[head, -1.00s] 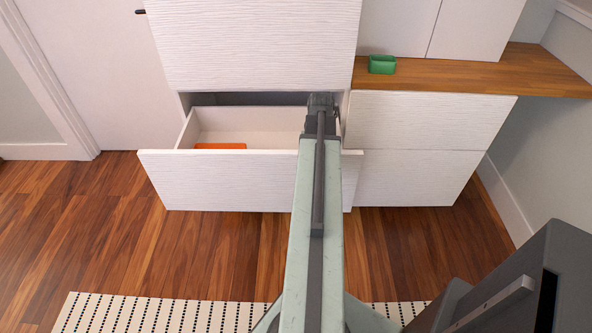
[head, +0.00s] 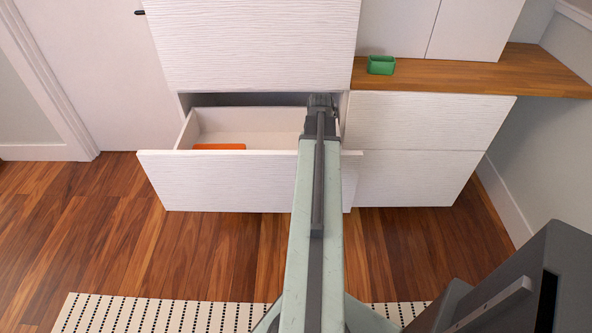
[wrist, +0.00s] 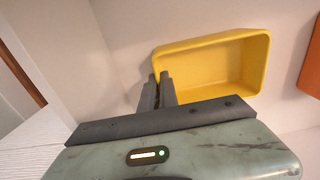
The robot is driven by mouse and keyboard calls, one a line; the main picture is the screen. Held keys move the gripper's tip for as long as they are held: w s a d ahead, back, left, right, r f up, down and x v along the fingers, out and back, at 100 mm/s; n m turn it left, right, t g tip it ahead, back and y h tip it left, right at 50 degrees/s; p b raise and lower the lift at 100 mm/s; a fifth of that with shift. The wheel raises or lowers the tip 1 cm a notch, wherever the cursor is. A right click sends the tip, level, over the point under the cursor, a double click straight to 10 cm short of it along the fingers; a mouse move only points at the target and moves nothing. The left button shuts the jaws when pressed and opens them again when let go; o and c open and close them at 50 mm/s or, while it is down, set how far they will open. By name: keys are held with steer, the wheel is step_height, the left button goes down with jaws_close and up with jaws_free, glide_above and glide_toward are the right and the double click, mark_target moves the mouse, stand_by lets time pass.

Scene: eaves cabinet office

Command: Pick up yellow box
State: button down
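The yellow box (wrist: 215,68) is an open-topped, rounded tray inside the drawer in the wrist view. My gripper (wrist: 159,78) reaches its left wall, with one finger outside and one inside the box. The fingers are close together and look shut on that wall. I cannot tell whether the box is off the drawer floor. In the head view my arm hides the yellow box, and my gripper (head: 321,102) is at the drawer's right end.
The white drawer (head: 240,180) is pulled open under the cabinet. An orange object (head: 219,147) lies in its left part and shows at the wrist view's right edge (wrist: 311,70). A green box (head: 381,65) stands on the wooden counter (head: 450,75). Wood floor lies in front.

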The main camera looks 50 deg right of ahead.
stand_by(0.6)
step_height(320, 180, up, 10)
steer(key=p, duration=1)
steer(key=shift+r, duration=0.15)
